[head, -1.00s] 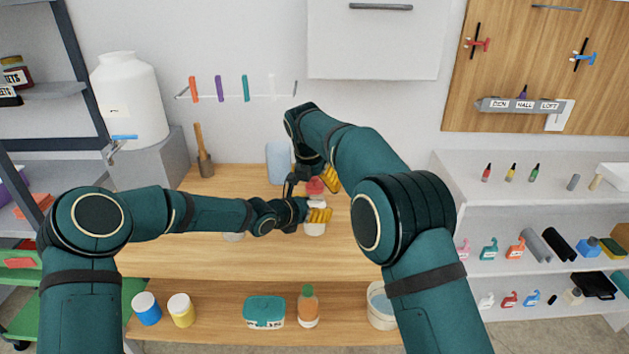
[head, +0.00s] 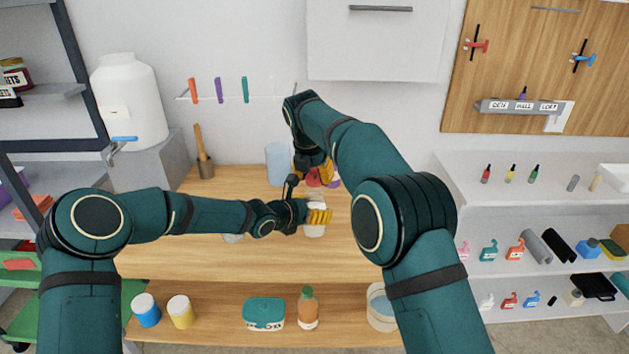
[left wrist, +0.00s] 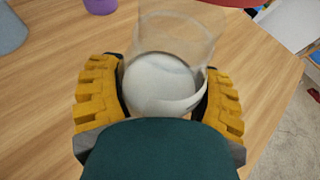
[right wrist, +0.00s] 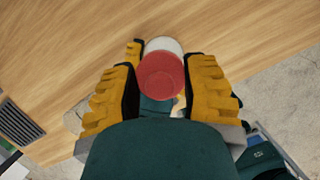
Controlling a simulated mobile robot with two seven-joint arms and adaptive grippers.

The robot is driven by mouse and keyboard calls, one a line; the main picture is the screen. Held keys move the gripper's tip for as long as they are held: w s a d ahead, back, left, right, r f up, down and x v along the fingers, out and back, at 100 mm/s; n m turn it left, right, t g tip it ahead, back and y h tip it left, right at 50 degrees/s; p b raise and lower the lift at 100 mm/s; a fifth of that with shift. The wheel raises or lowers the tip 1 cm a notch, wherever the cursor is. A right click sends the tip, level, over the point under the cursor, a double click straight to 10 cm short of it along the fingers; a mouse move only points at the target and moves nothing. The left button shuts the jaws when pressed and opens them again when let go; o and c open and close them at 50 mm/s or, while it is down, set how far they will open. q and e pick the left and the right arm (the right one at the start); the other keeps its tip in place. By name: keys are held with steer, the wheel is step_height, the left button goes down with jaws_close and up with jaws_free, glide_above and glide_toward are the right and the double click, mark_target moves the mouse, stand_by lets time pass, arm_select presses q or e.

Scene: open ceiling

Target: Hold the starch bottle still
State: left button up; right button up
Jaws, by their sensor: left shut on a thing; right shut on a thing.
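The starch bottle (head: 315,229) stands on the wooden bench, with white contents and a clear upper part. In the left wrist view the bottle (left wrist: 160,85) sits between both yellow fingers. My left gripper (head: 318,216) is shut on it from the left. My right gripper (head: 320,173) is shut on a red lid (right wrist: 160,76), behind the bottle in the head view. The bottle's lower part is partly hidden by the left gripper.
A pale blue tumbler (head: 278,164) stands behind the grippers, and a purple cup (left wrist: 100,5) is near it. A mallet in a holder (head: 204,160) and a large white dispenser (head: 130,100) stand to the left. The bench's front left (head: 170,255) is clear.

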mark_target(314, 169)
steer(key=shift+r, duration=1.6)
arm_select(q)
steer(key=o, duration=1.3)
